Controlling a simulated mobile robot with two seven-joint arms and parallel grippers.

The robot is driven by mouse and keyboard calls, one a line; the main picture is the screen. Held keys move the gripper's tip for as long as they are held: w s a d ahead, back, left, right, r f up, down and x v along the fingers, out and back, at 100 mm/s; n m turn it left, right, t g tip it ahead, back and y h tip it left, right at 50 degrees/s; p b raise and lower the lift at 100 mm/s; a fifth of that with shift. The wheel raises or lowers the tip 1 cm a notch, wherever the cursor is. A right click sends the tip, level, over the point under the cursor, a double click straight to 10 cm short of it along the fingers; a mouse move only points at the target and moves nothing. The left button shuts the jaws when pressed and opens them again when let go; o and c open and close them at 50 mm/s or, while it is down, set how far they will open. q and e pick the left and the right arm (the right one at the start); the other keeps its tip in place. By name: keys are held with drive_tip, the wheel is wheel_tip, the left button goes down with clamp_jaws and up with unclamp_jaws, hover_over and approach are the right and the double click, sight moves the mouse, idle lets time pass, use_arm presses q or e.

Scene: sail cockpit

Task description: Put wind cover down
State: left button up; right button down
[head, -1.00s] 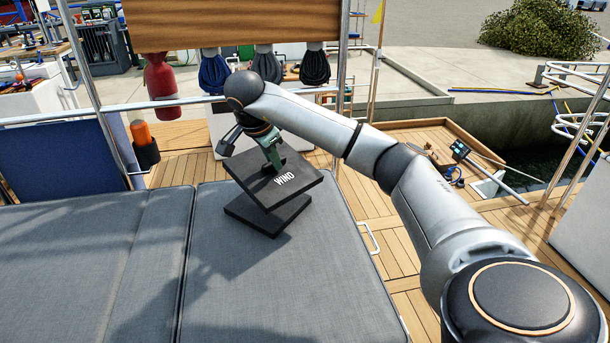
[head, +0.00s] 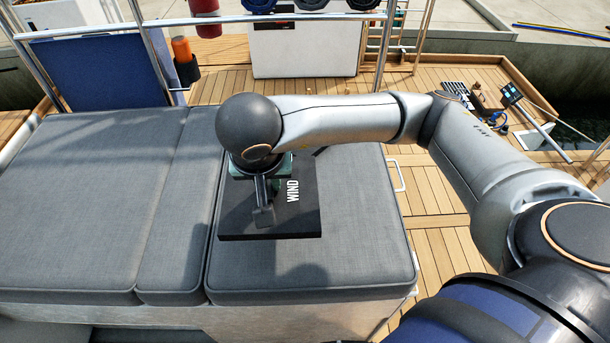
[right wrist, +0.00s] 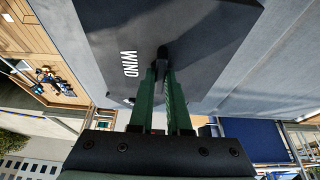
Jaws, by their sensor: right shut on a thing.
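The wind cover (head: 303,218) is a flat dark square panel with WIND in white letters. In the head view it lies level over the right-hand grey cushion (head: 360,240). My right gripper (head: 264,212) is above it, pointing down. In the right wrist view the green fingers of the gripper (right wrist: 163,75) are shut on a dark knob on the face of the cover (right wrist: 205,35). I cannot tell whether the underside touches what is below, and the second dark slab seen earlier is hidden now. My left gripper is not in view.
More grey cushion (head: 90,200) lies to the left. A cushion gap runs beside the cover. Steel rails (head: 150,50) and an orange canister (head: 181,48) stand behind, and a white handle (head: 396,175) is on the right. Teak deck (head: 440,200) lies beyond.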

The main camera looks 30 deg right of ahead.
sight(294, 170)
drive_tip(key=d+f, duration=0.1)
drive_tip(key=d, duration=0.1)
drive_tip(key=w+d+f, duration=0.1)
drive_tip(key=d, duration=0.1)
drive_tip(key=w+d+f, duration=0.1)
drive_tip(key=d, duration=0.1)
drive_tip(key=shift+w+d, duration=0.2)
drive_tip(key=shift+d, duration=0.05)
drive_tip(key=d+f, duration=0.1)
drive_tip(key=w+f, duration=0.1)
drive_tip(key=d+f, duration=0.1)
drive_tip(key=f, duration=0.1)
drive_tip(key=shift+w+d+f+b, duration=0.1)
drive_tip(key=shift+w+d+b, duration=0.05)
drive_tip(key=shift+d+b, duration=0.2)
drive_tip(key=shift+w+d+f, duration=0.2)
drive_tip(key=shift+d+f, duration=0.35)
drive_tip(key=shift+f, duration=0.15)
drive_tip(key=shift+w+f, duration=0.1)
drive_tip(key=shift+f, duration=1.5)
drive_tip(key=shift+f+b, duration=0.2)
drive_tip(key=shift+b, duration=0.15)
drive_tip(key=c, duration=0.9)
unclamp_jaws()
drive_tip(key=shift+r, duration=0.15)
